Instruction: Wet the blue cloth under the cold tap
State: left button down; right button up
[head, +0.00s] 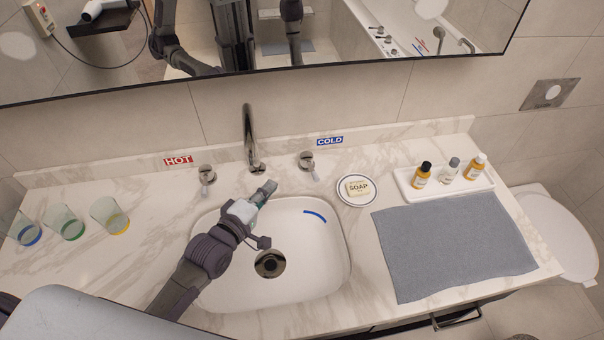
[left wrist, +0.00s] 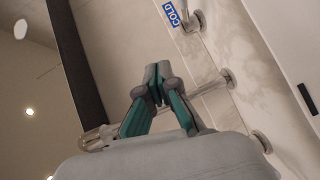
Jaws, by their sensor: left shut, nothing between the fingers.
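The cold tap handle (head: 307,162) stands right of the spout (head: 249,140), below the blue COLD label (head: 329,141). My left gripper (head: 268,188) is shut and empty over the back rim of the white sink (head: 335,262), in front of the spout and left of the cold handle, apart from it. Its closed fingers (left wrist: 157,82) show in the left wrist view, with the COLD label (left wrist: 171,13) beyond. A thin blue arc (head: 315,215) shows in the basin; I cannot tell what it is. A grey-blue cloth (head: 450,247) lies flat on the counter at right. My right gripper is not in view.
The hot handle (head: 207,174) is left of the spout. A soap dish (head: 345,199) sits right of the sink. A tray (head: 405,185) with small bottles stands behind the grey-blue cloth. Several glasses (head: 65,225) stand at far left. The mirror (head: 360,62) hangs behind the counter.

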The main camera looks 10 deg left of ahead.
aim_at(314, 176)
pick_arm(q)
notch_tip(314, 176, down, 6)
jog(key=b, duration=0.6)
jog(key=p+x, duration=0.1)
jog(key=x, duration=0.3)
jog(key=d+p+x, duration=0.1)
jog(key=x, duration=0.7)
jog(key=shift+d+f+p, duration=0.15)
jog(key=shift+d+p, duration=0.25)
jog(key=shift+d, duration=0.1)
jog(key=shift+w+d+f, duration=0.15)
jog(key=shift+d, duration=0.35)
jog(key=shift+w+d, duration=0.15)
jog(key=shift+d, duration=0.4)
jog(key=shift+w+d, duration=0.15)
jog(key=shift+d, duration=0.4)
jog(key=shift+a, duration=0.1)
